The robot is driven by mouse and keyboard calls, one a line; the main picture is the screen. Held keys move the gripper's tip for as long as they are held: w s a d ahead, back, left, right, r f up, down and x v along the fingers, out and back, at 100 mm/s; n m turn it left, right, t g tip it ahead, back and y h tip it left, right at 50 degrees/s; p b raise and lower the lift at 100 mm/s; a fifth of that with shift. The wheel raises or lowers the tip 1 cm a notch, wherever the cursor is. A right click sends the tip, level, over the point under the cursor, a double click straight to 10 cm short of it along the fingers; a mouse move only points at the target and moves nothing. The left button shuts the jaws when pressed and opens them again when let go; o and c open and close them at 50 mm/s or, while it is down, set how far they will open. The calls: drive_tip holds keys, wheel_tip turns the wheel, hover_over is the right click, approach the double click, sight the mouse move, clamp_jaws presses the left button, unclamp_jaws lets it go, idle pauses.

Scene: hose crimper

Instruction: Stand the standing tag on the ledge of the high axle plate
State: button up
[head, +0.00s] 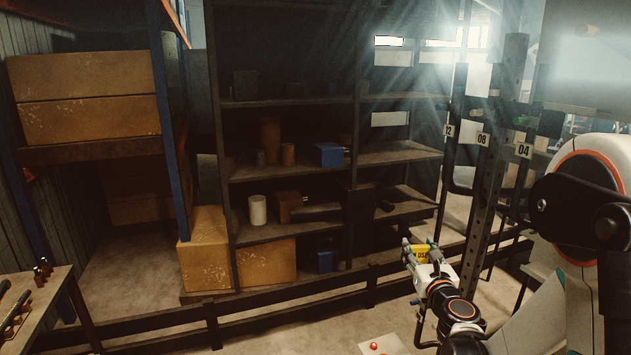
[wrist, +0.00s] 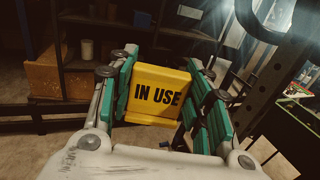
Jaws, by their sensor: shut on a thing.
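The standing tag is a yellow block marked IN USE (wrist: 160,98). It is upright between the green-padded fingers of my gripper (wrist: 164,75) in the wrist view. In the head view my gripper (head: 418,253) is at lower right, shut on the tag (head: 423,255), which shows only in part. The gripper is held in the air in front of the dark shelving. I cannot pick out the high axle plate or its ledge in either view.
Dark shelving (head: 295,105) with boxes and cylinders stands behind a low rail (head: 270,305). A perforated post (head: 487,200) and number plates 12, 08 and 04 (head: 524,150) are right of my gripper. A bench (head: 45,300) is at lower left.

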wheel_tip(320, 180, down, 25)
drive_tip(key=b, duration=2.3)
drive_tip(key=shift+r, duration=0.15)
